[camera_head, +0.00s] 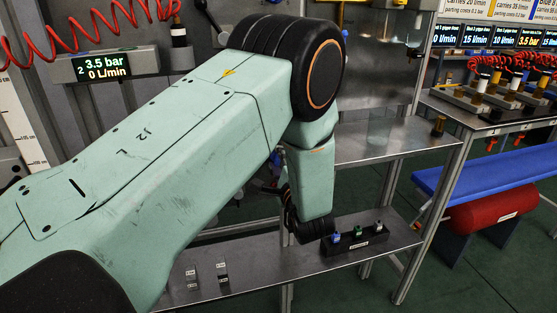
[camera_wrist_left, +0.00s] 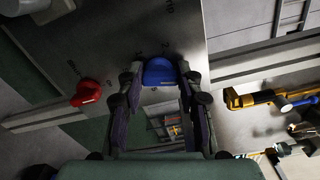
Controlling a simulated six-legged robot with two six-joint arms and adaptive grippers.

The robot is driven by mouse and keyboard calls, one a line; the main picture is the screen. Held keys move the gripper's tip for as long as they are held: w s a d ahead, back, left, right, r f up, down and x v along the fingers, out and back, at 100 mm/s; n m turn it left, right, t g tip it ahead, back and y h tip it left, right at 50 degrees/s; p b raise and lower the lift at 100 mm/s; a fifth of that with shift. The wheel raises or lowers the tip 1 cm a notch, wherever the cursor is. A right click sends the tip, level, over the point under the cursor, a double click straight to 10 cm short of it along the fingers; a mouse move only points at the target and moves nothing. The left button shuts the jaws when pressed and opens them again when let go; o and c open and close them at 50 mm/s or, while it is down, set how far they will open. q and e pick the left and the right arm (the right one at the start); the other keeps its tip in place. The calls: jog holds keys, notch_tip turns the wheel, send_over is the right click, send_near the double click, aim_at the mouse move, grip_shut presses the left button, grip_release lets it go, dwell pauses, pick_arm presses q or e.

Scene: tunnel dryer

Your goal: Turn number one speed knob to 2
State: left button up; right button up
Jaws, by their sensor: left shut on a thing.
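A blue knob (camera_wrist_left: 159,72) shows in the middle of the left wrist view, on a grey panel (camera_wrist_left: 110,38) with small dark marks around it. My left gripper (camera_wrist_left: 160,79) is shut on this blue knob, one finger at each side of it. A red knob (camera_wrist_left: 87,92) sits on the same panel to the left, apart from the fingers. I cannot read for sure which knob is number one or where the blue knob points. In the head view my left arm hides the knobs and most of the gripper. My right gripper is not in view.
A metal shelf (camera_head: 270,258) holds a dark block (camera_head: 357,243) with several coloured pegs and small labelled pieces. A display (camera_head: 103,68) reads 3.5 bar, 0 L/min. In the left wrist view a yellow tool (camera_wrist_left: 250,98) lies to the right. A blue bench (camera_head: 480,178) stands at right.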

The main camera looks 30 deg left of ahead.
pick_arm(q)
jog(key=n+p, duration=0.1)
jog(key=n, duration=0.2)
jog(key=n+p, duration=0.1)
jog(key=n, duration=0.3)
jog(key=n+p, duration=0.1)
jog(key=n, duration=0.3)
jog(key=shift+f, duration=0.15)
jog(key=shift+n+p, duration=0.3)
jog(key=shift+n, duration=1.7)
jog(key=o, duration=1.2)
jog(key=shift+f, duration=0.1)
